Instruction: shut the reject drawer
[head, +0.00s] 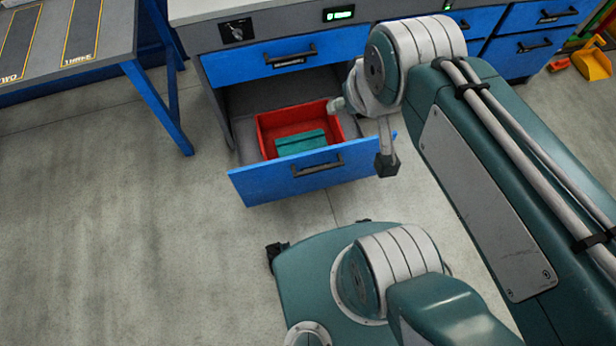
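The open drawer (300,183) with a blue front and a dark handle is pulled out from the lower part of the workbench. It holds a red bin (265,133) with a teal block (300,143) in it. No label reading "reject" can be made out on it. My gripper (386,162) is at the right end of the drawer front, its dark tip pointing down. It overlaps the drawer's right corner in the picture; whether it touches cannot be told. My wrist hides much of the gripper, so its opening is unclear.
A shut blue drawer (259,61) sits above the open one. More shut blue drawers (527,46) are at the right. A table (62,50) with marked lanes stands at the left. A yellow dustpan (591,64) lies at far right. The floor before the drawer's left is clear.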

